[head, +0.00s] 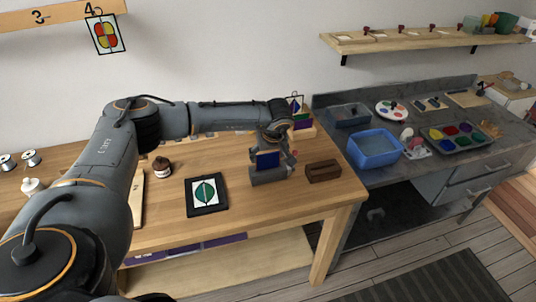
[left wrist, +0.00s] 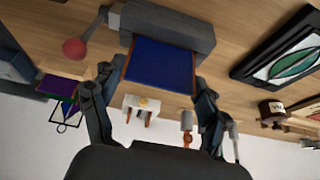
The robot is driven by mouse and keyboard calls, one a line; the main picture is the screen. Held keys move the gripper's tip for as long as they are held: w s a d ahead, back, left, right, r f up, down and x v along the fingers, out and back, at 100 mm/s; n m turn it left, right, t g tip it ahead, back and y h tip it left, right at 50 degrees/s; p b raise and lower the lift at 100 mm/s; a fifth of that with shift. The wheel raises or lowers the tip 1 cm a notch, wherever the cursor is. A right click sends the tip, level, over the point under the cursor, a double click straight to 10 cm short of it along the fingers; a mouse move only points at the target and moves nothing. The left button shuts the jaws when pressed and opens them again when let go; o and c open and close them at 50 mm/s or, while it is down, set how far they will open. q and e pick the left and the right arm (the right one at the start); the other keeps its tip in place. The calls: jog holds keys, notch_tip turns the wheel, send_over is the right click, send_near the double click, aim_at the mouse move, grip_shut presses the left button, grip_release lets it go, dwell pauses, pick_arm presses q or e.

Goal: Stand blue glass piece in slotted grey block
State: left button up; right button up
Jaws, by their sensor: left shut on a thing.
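The blue glass piece (head: 268,160) is a dark blue square pane held upright; it also shows in the left wrist view (left wrist: 160,66). My left gripper (left wrist: 155,85) is shut on it, one finger at each side edge. The slotted grey block (head: 268,176) lies on the wooden bench directly under the piece, and in the left wrist view (left wrist: 185,22) the pane's far edge meets it. The slot is hidden, so I cannot tell how deep the pane sits. A lever with a red knob (left wrist: 74,48) is beside the block. My right gripper is out of view.
A brown slotted wooden block (head: 323,171) stands just right of the grey block. A black-framed leaf panel (head: 206,195) lies to the left, with a small brown jar (head: 162,168) behind it. A blue basin (head: 375,148) sits on the grey counter at right.

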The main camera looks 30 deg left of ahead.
pick_arm(q)
jog(key=shift+f+b, duration=0.95)
jog(key=shift+f, duration=0.25)
dwell(0.3)
jog(key=o, duration=1.2)
jog(key=shift+r, duration=0.1)
jog(key=shift+r+p, duration=2.4)
jog(key=shift+r, duration=1.1)
